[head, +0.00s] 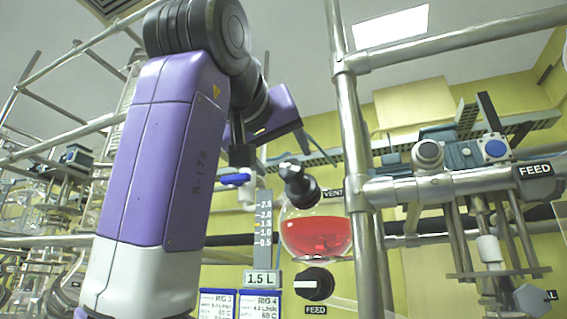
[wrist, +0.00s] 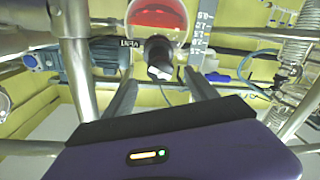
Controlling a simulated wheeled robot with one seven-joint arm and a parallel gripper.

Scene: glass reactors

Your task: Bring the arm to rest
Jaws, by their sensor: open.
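My gripper (wrist: 160,77) is open in the wrist view, its two dark fingers spread with nothing between them that I can see held. The black vent knob (wrist: 159,56) shows beyond and between the fingertips, apparently apart from them. In the head view my purple arm rises at the left and bends over at the top, with its hand end above the vent knob (head: 298,186). The fingers are hard to make out there.
A metal post (head: 359,170) stands close on the right. A blue-handled valve (head: 236,179) and a volume scale (head: 265,225) are left of the flask.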

